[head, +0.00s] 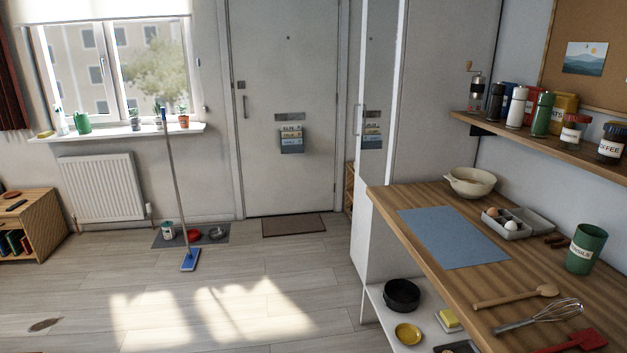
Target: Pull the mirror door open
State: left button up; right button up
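The mirror door (377,75) is a tall, narrow strip seen at a steep angle on the left face of a tall white cabinet (440,90). Its glass reflects the grey entrance door and its letter rack. A slim vertical handle (357,119) sits on its left edge. The mirror door looks closed, with no gap visible. Neither of my grippers is in view.
A wooden counter (390,205) with a blue mat, bowl, egg tray and utensils stands at the right, in front of the cabinet. A low shelf (375,297) is below it. A mop (178,190) stands left. The floor (290,285) before the cabinet is clear.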

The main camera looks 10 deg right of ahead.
aim_at(384, 22)
jog(key=i+j+z, duration=0.45)
jog(key=i, duration=0.3)
jog(key=i+j+z, duration=0.4)
jog(key=i+j, duration=0.25)
jog(key=i+j+z, duration=0.2)
jog(key=i+j, duration=0.2)
jog(key=i, duration=0.3)
jog(key=i+j+z, duration=0.25)
jog(key=i+j, duration=0.25)
jog(key=i, duration=0.2)
